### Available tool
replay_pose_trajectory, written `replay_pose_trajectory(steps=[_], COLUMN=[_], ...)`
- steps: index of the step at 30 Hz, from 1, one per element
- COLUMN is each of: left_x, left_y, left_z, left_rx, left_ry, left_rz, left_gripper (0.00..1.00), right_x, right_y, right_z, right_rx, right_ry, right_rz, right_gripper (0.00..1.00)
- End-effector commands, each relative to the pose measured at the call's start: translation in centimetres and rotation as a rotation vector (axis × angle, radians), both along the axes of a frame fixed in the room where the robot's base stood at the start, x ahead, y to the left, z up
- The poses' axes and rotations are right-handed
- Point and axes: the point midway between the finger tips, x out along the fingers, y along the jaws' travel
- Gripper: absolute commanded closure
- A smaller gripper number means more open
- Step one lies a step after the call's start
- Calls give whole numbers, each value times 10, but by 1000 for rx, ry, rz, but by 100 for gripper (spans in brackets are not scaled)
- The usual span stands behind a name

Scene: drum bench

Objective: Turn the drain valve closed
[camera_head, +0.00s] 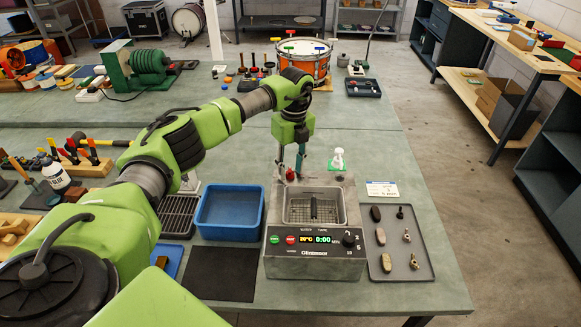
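The ultrasonic cleaner (315,267) is a silver box with an open basin and a front panel with a lit display. A small red valve handle (290,174) shows at its back left corner; I take it for the drain valve. Its exact angle is too small to tell. My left gripper (290,166) points down at that corner with its two fingers apart, one to each side of the handle in the picture. I cannot tell whether they touch it. My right gripper is out of view.
A blue bin (230,212) and a dark mat (220,274) lie left of the cleaner. A grey tray (400,262) with small parts lies right. A white bottle (338,159) stands just behind the cleaner's right side. An orange drum (305,64) stands farther back.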

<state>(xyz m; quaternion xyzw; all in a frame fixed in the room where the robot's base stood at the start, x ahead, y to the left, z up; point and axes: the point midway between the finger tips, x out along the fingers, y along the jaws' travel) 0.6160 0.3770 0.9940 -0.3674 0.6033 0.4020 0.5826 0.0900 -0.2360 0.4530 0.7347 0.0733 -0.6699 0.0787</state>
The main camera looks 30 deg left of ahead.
Motion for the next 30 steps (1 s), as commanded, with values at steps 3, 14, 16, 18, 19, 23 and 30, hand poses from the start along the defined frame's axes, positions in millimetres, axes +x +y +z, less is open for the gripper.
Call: replay_pose_trajectory(steps=[3, 14, 16, 18, 19, 23, 30], left_x=[0, 3, 4, 4, 5, 6, 6], left_y=[0, -2, -2, -2, -2, -3, -3], left_z=[-1, 45, 60, 75, 81, 102, 119], left_rx=[0, -2, -1, -1, 0, -1, -1], left_ry=[2, -4, -3, -2, -3, -2, 1], left_rz=[-1, -1, -1, -1, 0, 0, -1], left_gripper=[66, 66, 66, 66, 66, 66, 66], right_x=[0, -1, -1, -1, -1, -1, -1], right_y=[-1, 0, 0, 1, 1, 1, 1], right_z=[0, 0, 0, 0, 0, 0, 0], right_rx=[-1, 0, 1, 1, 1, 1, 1], right_ry=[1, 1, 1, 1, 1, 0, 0], right_rz=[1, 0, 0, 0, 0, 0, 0], right_gripper=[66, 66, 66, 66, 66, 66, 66])
